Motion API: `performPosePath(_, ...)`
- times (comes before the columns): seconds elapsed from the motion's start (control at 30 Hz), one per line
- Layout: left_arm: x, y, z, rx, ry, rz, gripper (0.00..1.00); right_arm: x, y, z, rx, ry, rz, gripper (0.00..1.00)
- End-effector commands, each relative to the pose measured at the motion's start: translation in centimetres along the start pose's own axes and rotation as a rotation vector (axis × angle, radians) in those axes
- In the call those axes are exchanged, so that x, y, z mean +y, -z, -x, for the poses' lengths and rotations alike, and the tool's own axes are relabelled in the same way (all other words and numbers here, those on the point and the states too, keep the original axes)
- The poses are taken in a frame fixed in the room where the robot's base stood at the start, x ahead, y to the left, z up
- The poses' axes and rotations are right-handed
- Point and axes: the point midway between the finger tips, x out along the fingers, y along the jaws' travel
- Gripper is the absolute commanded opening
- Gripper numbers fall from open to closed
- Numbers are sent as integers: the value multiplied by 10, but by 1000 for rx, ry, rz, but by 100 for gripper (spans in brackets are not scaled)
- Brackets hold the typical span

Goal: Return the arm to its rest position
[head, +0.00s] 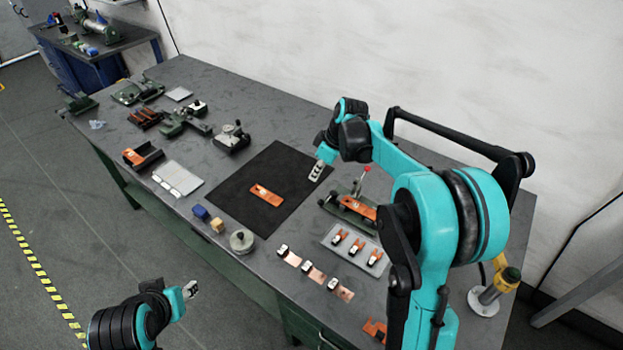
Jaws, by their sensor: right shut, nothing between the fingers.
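My right arm reaches in from the lower right over the bench. Its gripper (317,171) is shut and empty, above the right part of the black mat (240,205). An orange piece (266,195) lies on the mat, to the left of and apart from the right gripper. My left gripper (190,291) is at the lower left, off the bench's front edge and over the floor. It is small in the view, and I cannot tell whether its fingers are open.
Right of the mat stand a green fixture with an orange part (352,206) and a grey tray (340,237) of small clamps. Copper strips (345,293) lie in front. A round metal weight (242,241) and small blocks (217,225) sit near the front edge. Tools fill the left end.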

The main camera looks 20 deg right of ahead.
Motion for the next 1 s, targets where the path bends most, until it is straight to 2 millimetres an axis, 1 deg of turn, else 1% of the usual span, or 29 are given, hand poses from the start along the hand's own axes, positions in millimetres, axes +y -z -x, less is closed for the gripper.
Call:
performPosePath(0.03,0,2,2,0,0,0,40,0,0,6,0,0,0,0)
performPosePath(0.17,0,2,3,0,0,0,40,0,0,12,0,0,1,0)
performPosePath(0.63,0,2,3,0,0,0,40,0,0,12,0,0,1,0)
performPosePath(0.73,0,2,2,0,0,0,40,-3,-1,15,0,-5,-9,0)
performPosePath(0.77,0,1,2,0,0,0,40,-6,-1,17,0,-10,-17,0)
performPosePath(0.87,0,0,0,0,0,0,40,-24,-6,30,-1,-40,-68,0)
performPosePath(0.97,0,-2,-3,0,0,0,40,-52,-16,48,3,-90,-152,0)
performPosePath(1.0,0,-3,-4,0,0,0,40,-65,-22,55,9,-114,-193,0)
